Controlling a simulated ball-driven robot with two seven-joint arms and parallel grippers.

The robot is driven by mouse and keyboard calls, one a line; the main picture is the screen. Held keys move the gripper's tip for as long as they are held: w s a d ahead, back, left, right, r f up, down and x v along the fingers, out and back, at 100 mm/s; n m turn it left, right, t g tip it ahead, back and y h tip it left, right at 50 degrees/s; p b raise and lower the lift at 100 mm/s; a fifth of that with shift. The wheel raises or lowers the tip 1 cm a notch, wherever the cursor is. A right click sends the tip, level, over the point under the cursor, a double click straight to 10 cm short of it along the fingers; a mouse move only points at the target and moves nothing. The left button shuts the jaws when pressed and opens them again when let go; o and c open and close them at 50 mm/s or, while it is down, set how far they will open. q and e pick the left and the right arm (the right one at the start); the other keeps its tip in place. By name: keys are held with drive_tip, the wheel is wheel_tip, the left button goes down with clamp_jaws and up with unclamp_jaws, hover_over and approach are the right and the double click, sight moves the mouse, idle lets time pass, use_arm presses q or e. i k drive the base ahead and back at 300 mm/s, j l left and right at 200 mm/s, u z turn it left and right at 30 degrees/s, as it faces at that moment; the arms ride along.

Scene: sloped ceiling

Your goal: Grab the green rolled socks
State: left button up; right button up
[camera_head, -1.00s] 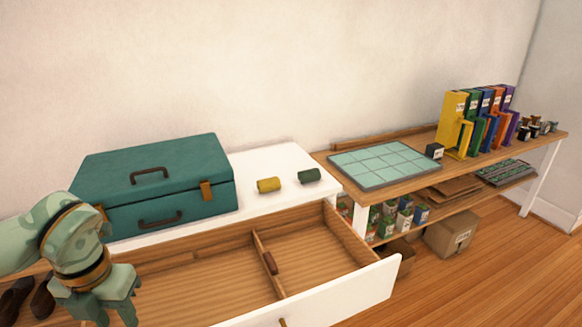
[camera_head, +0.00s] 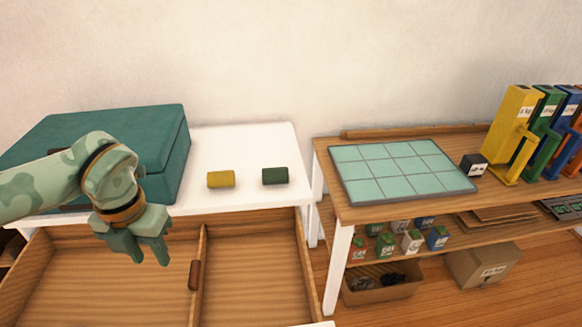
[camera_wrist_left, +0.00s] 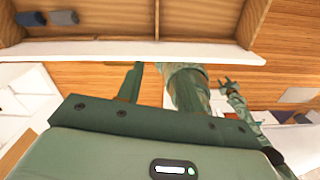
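The green rolled socks (camera_head: 275,176) are a small dark green roll on the white top of the drawer unit (camera_head: 250,140), right of a mustard-yellow roll (camera_head: 221,179). My left gripper (camera_head: 150,258) is over the open drawer, left of and nearer than both rolls. Its fingers point down, apart, with nothing between them. They also show in the left wrist view (camera_wrist_left: 158,82), where I cannot make out the green roll. My right gripper is outside the head view; what looks like it (camera_wrist_left: 228,86) is small in the left wrist view, its opening unclear.
A teal suitcase (camera_head: 165,135) stands left of the rolls, behind my left arm. The open wooden drawer (camera_head: 250,265) has a divider. A wooden shelf table (camera_head: 330,170) on the right holds a tiled green board (camera_head: 400,170) and upright binders (camera_head: 513,130). Two bluish rolls (camera_wrist_left: 64,17) lie in a wooden compartment.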

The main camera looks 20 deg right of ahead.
sight(270, 176)
drive_tip(key=i+l, duration=0.15)
drive_tip(key=l, duration=0.2)
drive_tip(key=i+l+u, duration=0.15)
drive_tip(key=l, duration=0.25)
drive_tip(key=i+l, duration=0.1)
drive_tip(key=l, duration=0.3)
drive_tip(key=i+l+u, duration=0.15)
drive_tip(key=l, duration=0.2)
drive_tip(key=i+l, duration=0.55)
drive_tip(key=l+u, duration=0.05)
drive_tip(key=l, duration=0.05)
